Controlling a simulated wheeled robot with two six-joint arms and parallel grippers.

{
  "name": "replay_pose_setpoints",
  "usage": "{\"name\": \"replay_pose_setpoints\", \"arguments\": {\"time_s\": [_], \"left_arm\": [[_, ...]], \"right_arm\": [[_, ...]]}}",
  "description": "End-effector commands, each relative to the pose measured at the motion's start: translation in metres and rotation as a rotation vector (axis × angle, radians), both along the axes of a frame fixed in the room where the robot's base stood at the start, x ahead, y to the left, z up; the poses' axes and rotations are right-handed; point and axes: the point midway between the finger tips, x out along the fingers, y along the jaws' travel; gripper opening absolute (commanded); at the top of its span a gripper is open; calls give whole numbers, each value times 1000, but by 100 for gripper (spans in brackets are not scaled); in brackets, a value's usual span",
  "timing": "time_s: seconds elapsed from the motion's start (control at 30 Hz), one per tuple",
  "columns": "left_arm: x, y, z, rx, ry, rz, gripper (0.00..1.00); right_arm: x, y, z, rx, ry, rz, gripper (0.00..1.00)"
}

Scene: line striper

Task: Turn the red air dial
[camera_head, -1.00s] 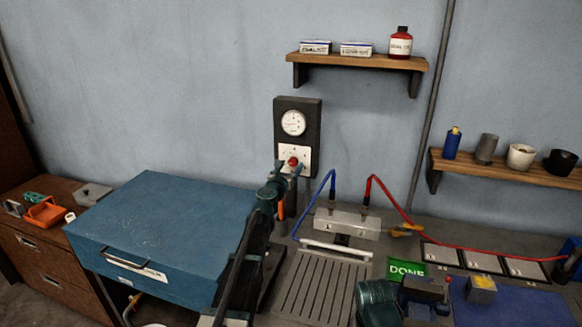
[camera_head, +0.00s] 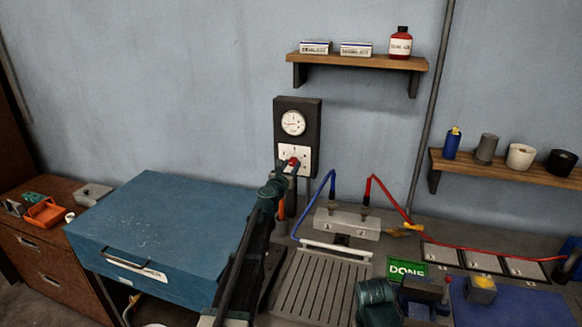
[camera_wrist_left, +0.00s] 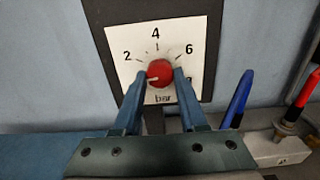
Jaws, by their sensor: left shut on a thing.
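The red air dial (camera_wrist_left: 160,72) sits on a white plate (camera_wrist_left: 158,50) marked 2, 4, 6 and "bar". In the head view the dial (camera_head: 293,161) is below a round gauge (camera_head: 293,123) on a dark wall panel. My left gripper (camera_wrist_left: 160,78) is shut on the dial, one blue finger on each side. A pale mark shows on the dial's left part, and the right finger covers part of the plate's scale. In the head view my left gripper (camera_head: 288,167) reaches up to the dial. My right arm is at lower right; its finger state is unclear.
A blue case (camera_head: 150,230) stands left of my left arm. A blue hose (camera_head: 331,185) and a red hose (camera_head: 390,195) rise from a metal block (camera_head: 346,222) at right. A shelf (camera_head: 355,61) hangs above. A green "DONE" card (camera_head: 407,269) lies right.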

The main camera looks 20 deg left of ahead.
Motion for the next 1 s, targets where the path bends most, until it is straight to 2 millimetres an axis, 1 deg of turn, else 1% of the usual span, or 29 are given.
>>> {"name": "replay_pose_setpoints", "arguments": {"time_s": [0.13,0.27,1.0], "left_arm": [[0,0,0,49,-2,0,0],[0,0,0,133,-5,0,0],[0,1,1,825,-28,0,0]], "right_arm": [[0,0,0,0,0,0,50],[0,0,0,0,0,0,50],[0,0,1,0,0,0,50]]}}
